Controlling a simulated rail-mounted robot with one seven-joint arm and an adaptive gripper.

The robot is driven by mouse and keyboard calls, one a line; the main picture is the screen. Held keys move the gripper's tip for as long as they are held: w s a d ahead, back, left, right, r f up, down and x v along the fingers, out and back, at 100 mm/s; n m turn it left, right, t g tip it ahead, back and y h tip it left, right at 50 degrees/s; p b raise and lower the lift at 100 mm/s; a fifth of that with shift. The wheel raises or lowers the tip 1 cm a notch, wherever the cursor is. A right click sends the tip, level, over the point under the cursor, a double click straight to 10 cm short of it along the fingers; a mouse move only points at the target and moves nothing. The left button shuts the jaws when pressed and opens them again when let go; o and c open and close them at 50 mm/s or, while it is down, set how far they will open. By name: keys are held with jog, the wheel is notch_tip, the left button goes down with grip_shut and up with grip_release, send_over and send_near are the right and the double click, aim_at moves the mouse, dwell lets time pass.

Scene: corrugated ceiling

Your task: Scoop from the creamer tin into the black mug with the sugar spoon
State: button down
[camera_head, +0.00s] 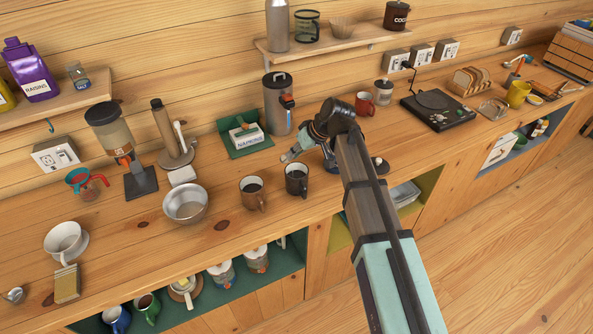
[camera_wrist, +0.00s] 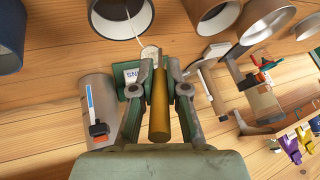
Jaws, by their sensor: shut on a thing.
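My gripper (camera_head: 306,146) is shut on the sugar spoon, whose golden handle (camera_wrist: 160,100) stands between the fingers in the wrist view. A dark blue container (camera_wrist: 12,32), likely the creamer tin, is at the wrist view's upper left. In the head view my gripper mostly hides it. The spoon's contents are unclear.
A brown mug (camera_head: 252,194) stands left of the black mug, and a metal bowl (camera_head: 185,204) farther left. A napkin box (camera_head: 245,136) and a tall grey dispenser (camera_head: 277,104) stand behind. A small dark lid-like thing (camera_head: 380,165) lies right of my arm.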

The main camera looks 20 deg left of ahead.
jog(key=shift+d, duration=0.3)
jog(key=shift+d+f+y, duration=0.35)
jog(key=shift+f+y, duration=0.1)
jog(key=shift+y, duration=0.15)
jog(key=shift+d+f+b, duration=0.15)
jog(key=shift+f+b, duration=0.15)
jog(key=shift+b, duration=0.2)
jog(key=shift+d+f+y+b, duration=0.15)
jog(key=shift+f+y+b, duration=0.05)
jog(key=shift+y+b, duration=0.2)
jog(key=shift+d+f+y+b, duration=0.4)
jog(key=shift+y+b, duration=0.35)
jog(key=shift+b, duration=0.15)
jog(key=shift+d+f+y+b, duration=0.3)
jog(key=shift+d+y+b, duration=0.1)
jog(key=shift+y+b, duration=0.45)
jog(key=shift+d+f+y+b, duration=0.35)
jog(key=shift+f+y+b, duration=0.15)
jog(key=shift+y+b, duration=0.55)
dwell(0.8)
jog(key=shift+d+f+y+b, duration=0.6)
jog(key=shift+d+y+b, duration=0.2)
jog(key=shift+b, duration=2.4)
jog(key=shift+w+d+f+y+b, duration=0.15)
jog(key=shift+f+y+b, duration=0.45)
jog(key=shift+b, duration=1.85)
